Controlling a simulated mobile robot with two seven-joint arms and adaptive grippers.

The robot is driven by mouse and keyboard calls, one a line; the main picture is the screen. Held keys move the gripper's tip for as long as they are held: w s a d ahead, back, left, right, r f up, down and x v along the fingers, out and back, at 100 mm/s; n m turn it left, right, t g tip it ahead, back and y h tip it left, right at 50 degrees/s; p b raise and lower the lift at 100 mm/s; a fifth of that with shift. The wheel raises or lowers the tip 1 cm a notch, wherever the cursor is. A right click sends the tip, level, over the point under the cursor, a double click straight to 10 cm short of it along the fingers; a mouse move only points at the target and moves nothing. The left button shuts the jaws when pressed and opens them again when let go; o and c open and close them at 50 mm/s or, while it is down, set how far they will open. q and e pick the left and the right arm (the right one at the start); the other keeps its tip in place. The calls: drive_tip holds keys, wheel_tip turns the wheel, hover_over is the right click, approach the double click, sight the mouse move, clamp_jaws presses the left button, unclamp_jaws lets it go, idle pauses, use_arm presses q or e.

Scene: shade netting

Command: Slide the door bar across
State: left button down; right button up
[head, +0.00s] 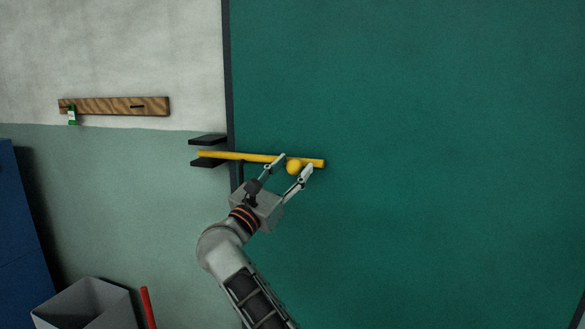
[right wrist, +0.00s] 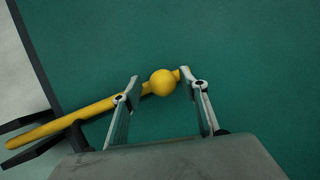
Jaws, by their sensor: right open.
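The yellow door bar (head: 240,156) lies nearly level across the left edge of the green door (head: 430,120). Its left end is between two dark bracket plates (head: 208,140) on the wall. A round yellow knob (head: 294,167) sits near its right end. My right gripper (head: 295,162) is open, with one finger on each side of the knob. In the right wrist view the knob (right wrist: 163,82) shows between the fingertips (right wrist: 163,78), and the bar (right wrist: 95,109) runs off to the lower left. I cannot tell whether the fingers touch it. My left gripper is not in view.
A wooden wall rail (head: 115,105) with a small green tag (head: 72,115) hangs at the left. A blue cabinet (head: 20,230), a grey bin (head: 88,304) and a red stick (head: 148,307) stand at the lower left. The door's right side is clear.

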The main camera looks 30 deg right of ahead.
drive_tip(key=v, duration=1.1)
drive_tip(key=shift+a, duration=0.2)
